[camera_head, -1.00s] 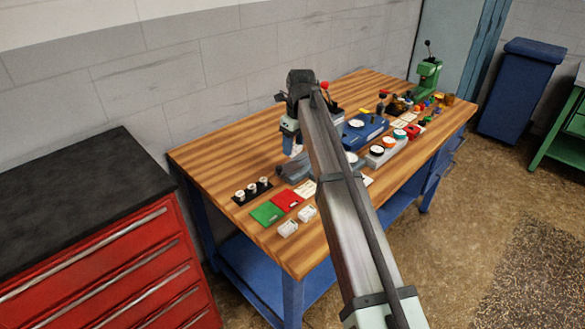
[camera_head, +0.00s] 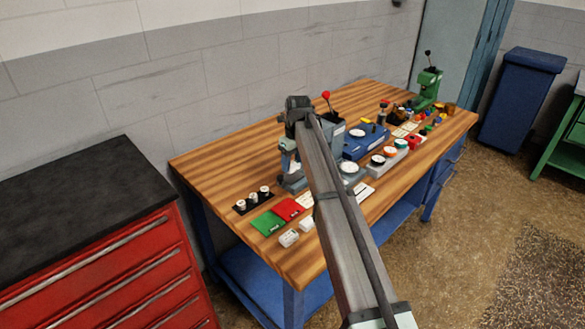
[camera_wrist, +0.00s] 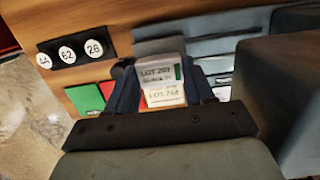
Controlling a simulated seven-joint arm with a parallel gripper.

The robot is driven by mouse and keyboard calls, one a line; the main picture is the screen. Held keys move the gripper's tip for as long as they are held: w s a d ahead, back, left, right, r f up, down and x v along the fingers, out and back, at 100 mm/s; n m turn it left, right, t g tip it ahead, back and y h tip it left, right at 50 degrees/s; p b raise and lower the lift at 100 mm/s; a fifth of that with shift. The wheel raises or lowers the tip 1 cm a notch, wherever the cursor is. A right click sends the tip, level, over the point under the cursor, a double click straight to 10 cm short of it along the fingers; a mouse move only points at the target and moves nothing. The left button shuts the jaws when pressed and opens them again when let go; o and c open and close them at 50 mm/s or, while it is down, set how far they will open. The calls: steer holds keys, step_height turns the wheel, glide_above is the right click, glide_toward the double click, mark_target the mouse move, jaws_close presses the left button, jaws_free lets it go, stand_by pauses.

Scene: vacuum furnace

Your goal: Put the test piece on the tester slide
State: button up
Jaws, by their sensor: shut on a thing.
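In the wrist view my gripper (camera_wrist: 163,84) is shut on a small pale block with a printed LOT label (camera_wrist: 158,72), which I take as the test piece. A second pale label with inverted writing (camera_wrist: 164,94) shows just below it, between the fingers. A flat grey plate (camera_wrist: 160,46), apparently the tester slide, lies just beyond the block; I cannot tell whether they touch. The blue-grey tester body (camera_wrist: 225,48) is right of it. In the head view my gripper (camera_head: 288,160) is low at the tester (camera_head: 325,140); the piece is too small to make out.
A black rack (camera_head: 240,209) with three numbered white-topped cylinders is left of the tester. A blue instrument (camera_head: 365,140) and several small items crowd the right. The bench's left end is clear.

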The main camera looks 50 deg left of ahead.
steer(key=shift+f, duration=1.3)
steer(key=shift+f, duration=0.1)
steer(key=o, duration=1)
steer(key=shift+c, duration=0.2)
step_height(320, 180, up, 12)
steer(key=d, duration=0.1)
steer(key=shift+d, duration=0.25)
steer(key=shift+d, duration=0.1)
